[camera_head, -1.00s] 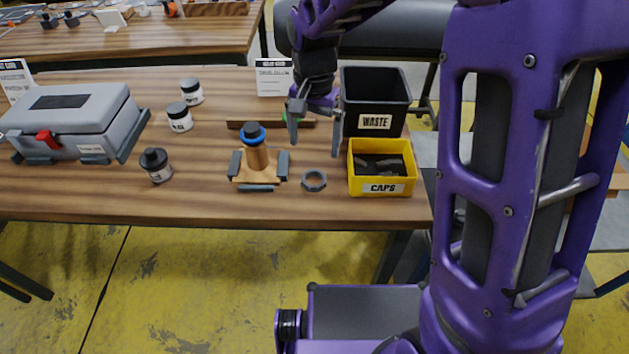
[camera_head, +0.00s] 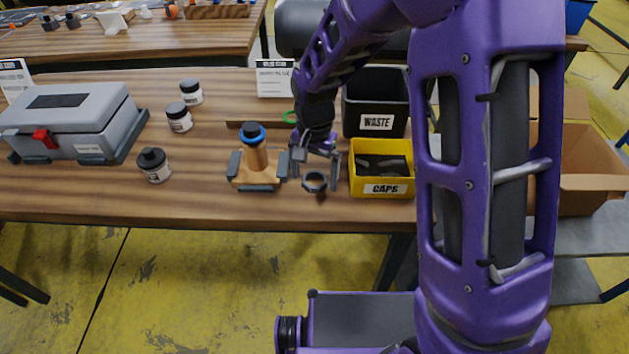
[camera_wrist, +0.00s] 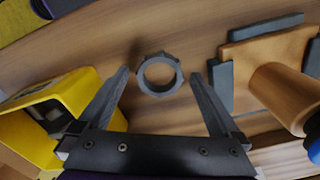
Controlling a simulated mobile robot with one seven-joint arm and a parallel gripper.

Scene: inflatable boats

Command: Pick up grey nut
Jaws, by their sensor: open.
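The grey nut (camera_head: 314,182) is a ring with a notched outer edge, lying flat on the wooden table between the orange fixture and the yellow caps bin. In the wrist view the nut (camera_wrist: 159,74) lies just ahead of and between the fingertips, with a gap on both sides. My gripper (camera_head: 315,184) is open and empty, pointing down over the nut; its fingers straddle the nut in the head view. In the wrist view my gripper (camera_wrist: 158,76) shows both fingers apart. Whether the fingertips touch the table cannot be told.
The orange fixture (camera_head: 256,165) with a blue-topped post stands close left of the nut. The yellow caps bin (camera_head: 382,186) stands close right, with the black waste bin (camera_head: 375,103) behind. Jars (camera_head: 154,165) and a grey case (camera_head: 72,120) are further left.

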